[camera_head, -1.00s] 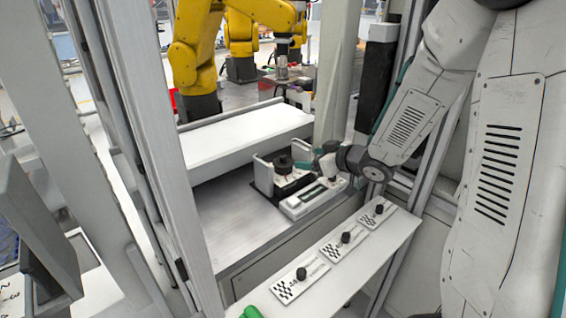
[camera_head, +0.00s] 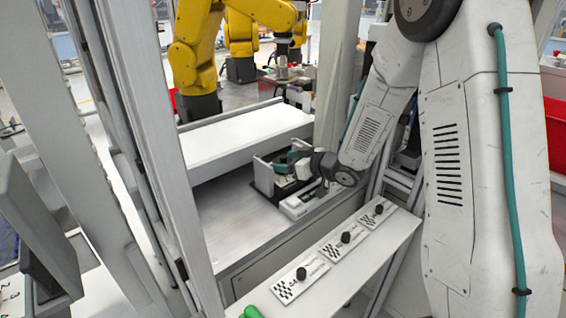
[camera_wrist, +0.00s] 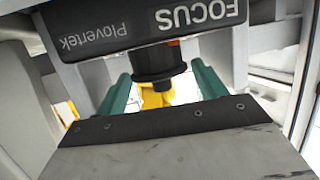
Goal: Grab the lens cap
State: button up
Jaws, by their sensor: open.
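In the wrist view, a black stepped round piece (camera_wrist: 158,62), which looks like the lens cap, sits on a dark body (camera_wrist: 95,28) printed "FOCUS" and "Plovertek", with its lettering upside down. My gripper (camera_wrist: 162,84) is open. Its two teal fingers stand on the left and right of the black piece, with a visible gap on each side. In the head view, my gripper (camera_head: 297,160) is at the small white-walled fixture (camera_head: 264,176) and hides most of what it holds, including the round piece.
A white device with a small display (camera_head: 299,205) sits just in front of the fixture. A white ledge (camera_head: 330,262) with several black knobs on checkered plates runs along the front. A tall grey post (camera_head: 170,150) stands left. The tabletop left of the fixture is clear.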

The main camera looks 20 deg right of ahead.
jog(key=c, duration=0.7)
